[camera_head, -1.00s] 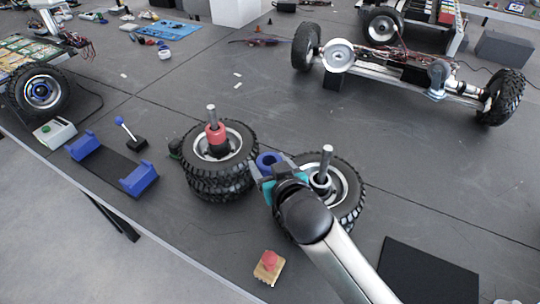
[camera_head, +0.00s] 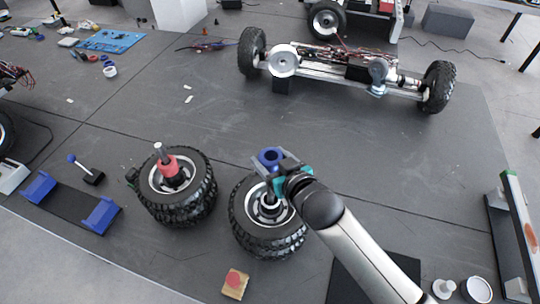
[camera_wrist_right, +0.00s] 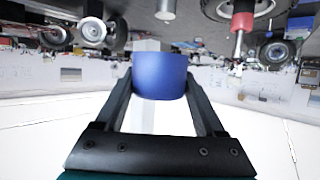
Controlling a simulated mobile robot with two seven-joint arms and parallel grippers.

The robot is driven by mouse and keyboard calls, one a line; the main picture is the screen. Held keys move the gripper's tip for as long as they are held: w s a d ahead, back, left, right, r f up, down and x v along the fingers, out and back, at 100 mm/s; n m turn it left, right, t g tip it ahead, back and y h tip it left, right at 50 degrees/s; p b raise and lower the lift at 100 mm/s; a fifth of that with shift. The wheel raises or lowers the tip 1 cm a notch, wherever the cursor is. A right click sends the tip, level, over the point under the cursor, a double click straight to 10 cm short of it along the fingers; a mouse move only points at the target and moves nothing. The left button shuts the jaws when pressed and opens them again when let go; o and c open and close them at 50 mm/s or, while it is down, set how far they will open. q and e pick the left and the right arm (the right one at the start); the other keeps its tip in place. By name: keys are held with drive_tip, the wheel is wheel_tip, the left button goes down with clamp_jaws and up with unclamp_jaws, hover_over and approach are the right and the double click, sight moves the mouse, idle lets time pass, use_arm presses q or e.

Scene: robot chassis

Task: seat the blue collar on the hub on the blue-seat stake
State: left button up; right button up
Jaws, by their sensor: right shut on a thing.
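My right gripper (camera_head: 283,171) is shut on the blue collar (camera_head: 270,157), an upright ring with its hole facing up in the head view. The collar also shows between the fingers in the wrist view (camera_wrist_right: 160,76). It is over the right wheel stack (camera_head: 240,218), whose metal hub (camera_head: 268,209) and stake are partly hidden by the collar and gripper. In the upside-down wrist view a grey stake end (camera_wrist_right: 166,14) shows apart from the collar. The left stack's stake (camera_head: 160,150) carries a red collar (camera_head: 171,168). My left gripper is out of view.
A blue-ended cradle (camera_head: 101,213) and a small blue-knobbed lever (camera_head: 94,177) lie left of the stacks. A wooden block with a red top (camera_head: 234,281) is in front. A wheeled chassis (camera_head: 340,66) stands behind; the floor between is clear.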

sight(272, 198)
drive_tip(key=shift+f+b, duration=5.15)
drive_tip(key=shift+f, duration=2.35)
drive_tip(key=shift+s+f+b, duration=0.1)
drive_tip(key=shift+f+b, duration=0.3)
drive_tip(key=shift+f, duration=0.35)
drive_tip(key=o, duration=1.4)
drive_tip(key=p+v, duration=0.1)
drive_tip(key=v, duration=1.4)
drive_tip(key=shift+p, duration=0.3)
